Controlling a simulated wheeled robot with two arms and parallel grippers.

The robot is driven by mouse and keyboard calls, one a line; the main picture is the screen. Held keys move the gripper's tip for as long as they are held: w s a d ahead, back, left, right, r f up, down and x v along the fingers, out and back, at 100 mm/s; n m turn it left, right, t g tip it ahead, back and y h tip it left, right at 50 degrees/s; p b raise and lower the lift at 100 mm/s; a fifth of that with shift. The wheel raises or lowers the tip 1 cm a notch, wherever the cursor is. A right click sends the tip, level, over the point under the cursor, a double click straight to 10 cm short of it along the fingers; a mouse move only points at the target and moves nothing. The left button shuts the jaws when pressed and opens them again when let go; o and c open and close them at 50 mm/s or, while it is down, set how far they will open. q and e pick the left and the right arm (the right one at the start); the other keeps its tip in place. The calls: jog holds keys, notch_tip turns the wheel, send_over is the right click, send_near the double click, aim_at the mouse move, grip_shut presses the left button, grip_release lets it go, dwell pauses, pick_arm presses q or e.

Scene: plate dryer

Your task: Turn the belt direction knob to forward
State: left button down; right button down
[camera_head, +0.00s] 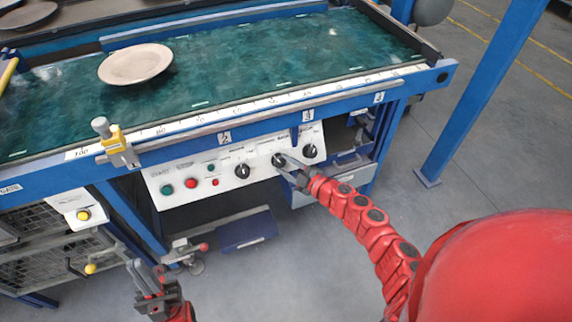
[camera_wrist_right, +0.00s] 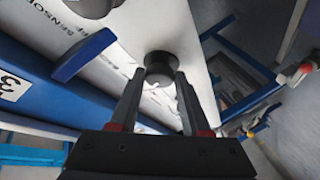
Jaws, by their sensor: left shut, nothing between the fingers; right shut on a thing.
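The white control panel (camera_head: 207,172) under the table edge carries three black knobs in a row on its right part. My right gripper (camera_head: 286,165) reaches in from the lower right and is shut on the middle black knob (camera_head: 278,159). The wrist view shows this knob (camera_wrist_right: 159,66) between the two fingertips. The left black knob (camera_head: 242,171) and right black knob (camera_head: 311,151) are free. The labels are too small to read, so I cannot tell which knob sets belt direction or its setting. My left gripper (camera_head: 146,283) is shut and empty, low at the left, away from the panel.
Green and red buttons (camera_head: 191,184) sit left of the knobs. A beige plate (camera_head: 135,64) lies on the green belt surface (camera_head: 245,60). A blue bracket (camera_wrist_right: 84,54) stands out beside the panel in the wrist view. A blue post (camera_head: 485,90) stands at the right; the floor between is clear.

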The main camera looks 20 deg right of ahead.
dwell(0.3)
jog(key=shift+c, duration=1.9)
grip_release()
jog(key=p+v, duration=0.2)
jog(key=v, duration=1.5)
jog(key=shift+s, duration=0.15)
jog(key=shift+d, duration=0.1)
